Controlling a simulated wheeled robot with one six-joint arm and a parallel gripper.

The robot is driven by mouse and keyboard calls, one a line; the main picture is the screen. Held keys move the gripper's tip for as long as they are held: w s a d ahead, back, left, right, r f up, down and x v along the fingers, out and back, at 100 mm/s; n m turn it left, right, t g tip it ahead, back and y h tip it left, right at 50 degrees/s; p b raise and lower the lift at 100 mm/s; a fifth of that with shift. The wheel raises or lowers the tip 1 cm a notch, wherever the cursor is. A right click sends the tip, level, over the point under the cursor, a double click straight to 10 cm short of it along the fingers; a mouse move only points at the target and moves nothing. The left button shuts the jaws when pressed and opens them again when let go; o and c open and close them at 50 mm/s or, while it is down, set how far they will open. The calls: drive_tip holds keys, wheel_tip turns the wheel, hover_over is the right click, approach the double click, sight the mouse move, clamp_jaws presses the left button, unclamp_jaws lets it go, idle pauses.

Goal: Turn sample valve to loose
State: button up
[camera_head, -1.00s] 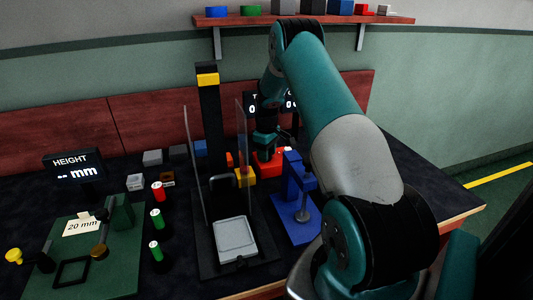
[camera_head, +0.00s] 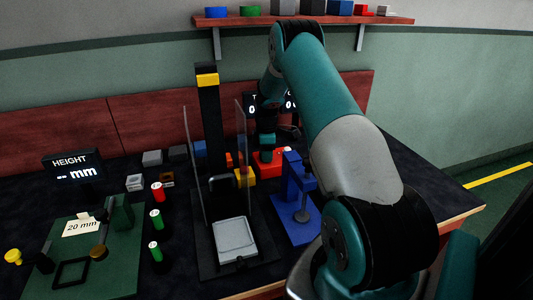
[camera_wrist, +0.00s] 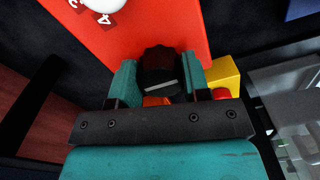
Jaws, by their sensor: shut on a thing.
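A black round knob (camera_wrist: 160,82) with a pale pointer line stands on a red block (camera_wrist: 170,25) in the wrist view; I take it for the sample valve. My gripper (camera_wrist: 160,92) has its teal fingers on either side of the knob and is shut on it. The pointer line lies nearly level, tilted slightly. In the head view, my gripper (camera_head: 267,146) is over the red block (camera_head: 268,168), and the knob is hidden there. I see no "loose" marking.
A white dial with numerals (camera_wrist: 103,4) is on the red block. A yellow block (camera_wrist: 226,74) with a red part sits close to the right finger. A blue press-like stand (camera_head: 294,210) and a clear-sided black stand (camera_head: 210,82) flank the area.

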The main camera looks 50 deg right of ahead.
drive_tip(key=shift+r, duration=0.1)
idle(0.3)
drive_tip(key=o, duration=0.9)
drive_tip(key=shift+o, duration=0.2)
wheel_tip(320, 180, up, 17)
drive_tip(key=b, duration=0.1)
drive_tip(key=shift+r, duration=0.15)
drive_tip(key=shift+a, duration=0.1)
